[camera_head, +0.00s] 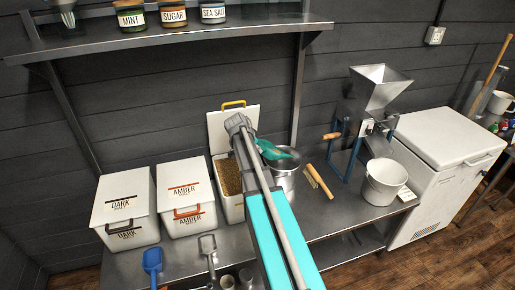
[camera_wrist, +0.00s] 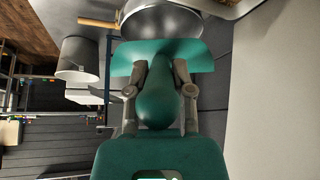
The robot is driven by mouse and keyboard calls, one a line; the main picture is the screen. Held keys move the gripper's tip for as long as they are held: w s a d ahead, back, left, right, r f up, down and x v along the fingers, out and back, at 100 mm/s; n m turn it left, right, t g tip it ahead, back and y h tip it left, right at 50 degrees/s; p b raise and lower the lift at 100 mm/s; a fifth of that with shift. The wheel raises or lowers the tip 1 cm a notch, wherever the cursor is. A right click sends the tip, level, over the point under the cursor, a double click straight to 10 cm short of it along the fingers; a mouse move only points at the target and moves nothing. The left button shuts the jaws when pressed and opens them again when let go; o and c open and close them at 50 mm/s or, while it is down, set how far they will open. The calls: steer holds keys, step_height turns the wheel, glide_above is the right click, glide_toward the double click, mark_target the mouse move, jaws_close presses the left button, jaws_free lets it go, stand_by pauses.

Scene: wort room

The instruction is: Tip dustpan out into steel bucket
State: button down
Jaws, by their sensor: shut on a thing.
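My gripper (camera_wrist: 160,88) is shut on the handle of the teal dustpan (camera_wrist: 165,55), with one finger on each side. In the head view the dustpan (camera_head: 273,150) shows just past the end of my arm, which hides the gripper and part of the handle. The pan reaches over the near part of the steel bucket (camera_head: 284,182), which stands on the steel bench. In the wrist view the bucket (camera_wrist: 160,24) is beyond the pan's front edge, with its near part covered. I cannot tell what lies on the pan or in the bucket.
An open bin of grain (camera_head: 229,178) stands left of the bucket, its lid raised behind. Two lidded white bins stand further left. A wooden-handled brush (camera_head: 318,181), a grain mill (camera_head: 365,110) and a white bucket (camera_head: 385,180) are to the right. A shelf (camera_head: 165,38) hangs above.

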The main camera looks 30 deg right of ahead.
steer(key=shift+w+d+r+g+y+p, duration=0.2)
steer(key=shift+d+r+y+p, duration=0.85)
steer(key=shift+p, duration=0.7)
steer(key=shift+w+d+r+g+y+p, duration=0.1)
steer(key=shift+w+d+r+y+p, duration=0.15)
steer(key=shift+d+r+y+p, duration=0.8)
steer(key=shift+w+d+r+y+p, duration=0.15)
steer(key=shift+d+r+y+p, duration=0.15)
steer(key=shift+d+r+p, duration=0.35)
steer(key=shift+w+d+r+y+p, duration=0.1)
steer(key=shift+d+r+y+p, duration=0.25)
steer(key=shift+d+p, duration=0.5)
steer(key=shift+r+h, duration=0.1)
steer(key=shift+h, duration=0.15)
steer(key=shift+s+a+r+t+h+b, duration=0.1)
steer(key=shift+a+r+t+h+b, duration=0.4)
steer(key=shift+h, duration=1.1)
steer(key=shift+a+r+t+h+b, duration=0.1)
steer(key=shift+r+h+b, duration=0.35)
steer(key=shift+h+b, duration=0.9)
steer(key=shift+s+a+r+t+h+b, duration=0.1)
steer(key=shift+a+r+t+h+b, duration=0.3)
steer(key=shift+h, duration=1.45)
steer(key=shift+d+r, duration=0.1)
steer(key=shift+d, duration=0.05)
